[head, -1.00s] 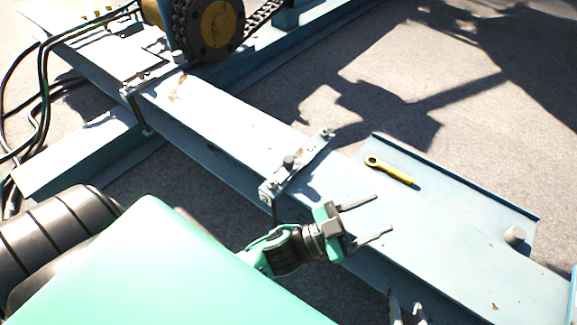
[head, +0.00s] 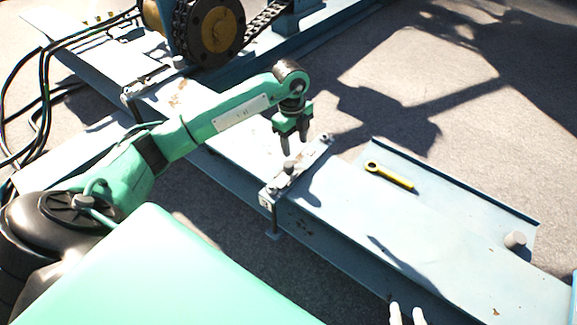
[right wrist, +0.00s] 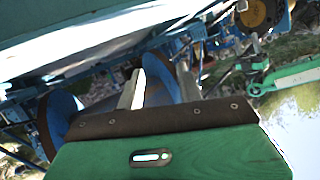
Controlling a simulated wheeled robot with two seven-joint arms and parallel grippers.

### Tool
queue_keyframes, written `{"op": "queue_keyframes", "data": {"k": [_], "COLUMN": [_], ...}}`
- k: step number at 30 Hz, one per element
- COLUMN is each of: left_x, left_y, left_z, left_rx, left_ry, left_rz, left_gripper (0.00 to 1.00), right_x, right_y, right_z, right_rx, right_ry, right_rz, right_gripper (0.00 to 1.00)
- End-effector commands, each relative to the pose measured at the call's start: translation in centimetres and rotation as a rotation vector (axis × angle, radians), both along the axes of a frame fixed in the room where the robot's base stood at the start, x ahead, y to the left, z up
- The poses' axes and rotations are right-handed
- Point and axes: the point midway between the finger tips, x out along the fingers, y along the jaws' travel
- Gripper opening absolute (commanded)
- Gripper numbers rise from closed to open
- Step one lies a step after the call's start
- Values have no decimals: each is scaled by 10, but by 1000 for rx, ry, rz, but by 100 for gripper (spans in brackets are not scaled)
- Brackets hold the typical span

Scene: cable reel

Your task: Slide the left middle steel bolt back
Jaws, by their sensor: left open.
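A short grey steel bolt (head: 288,167) stands on a steel clamp plate (head: 310,158) that crosses the blue beam in the middle of the head view. My left gripper (head: 294,147) points down just above this plate, close behind the bolt. Its fingers are apart and nothing shows between them; I cannot tell whether they touch anything. Further grey bolts stand at the upper left (head: 179,63) and far right (head: 515,240). My right gripper's pale fingertips (head: 406,315) show at the bottom edge. In the right wrist view its fingers (right wrist: 158,88) are apart and empty.
The blue beam (head: 390,235) right of the clamp is clear.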

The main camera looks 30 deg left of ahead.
Motion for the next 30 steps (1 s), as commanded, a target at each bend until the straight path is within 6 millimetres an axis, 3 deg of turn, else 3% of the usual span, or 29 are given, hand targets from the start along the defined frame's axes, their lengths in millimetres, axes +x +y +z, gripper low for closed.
{"op": "queue_keyframes", "data": {"k": [1,5,10,21,30], "left_x": [3,5,4,5,5], "left_y": [12,24,24,23,23], "left_z": [6,5,-21,-94,-124], "left_rx": [39,84,83,81,80], "left_ry": [0,3,7,5,3], "left_rz": [34,77,78,74,74], "left_gripper": [53,53,53,53,53], "right_x": [0,0,2,38,45], "right_y": [0,1,6,-11,-21], "right_z": [0,0,3,73,108], "right_rx": [0,7,42,125,167], "right_ry": [0,-12,-70,-434,-604], "right_rz": [0,0,-4,-79,-109], "right_gripper": [36,36,36,36,36]}}
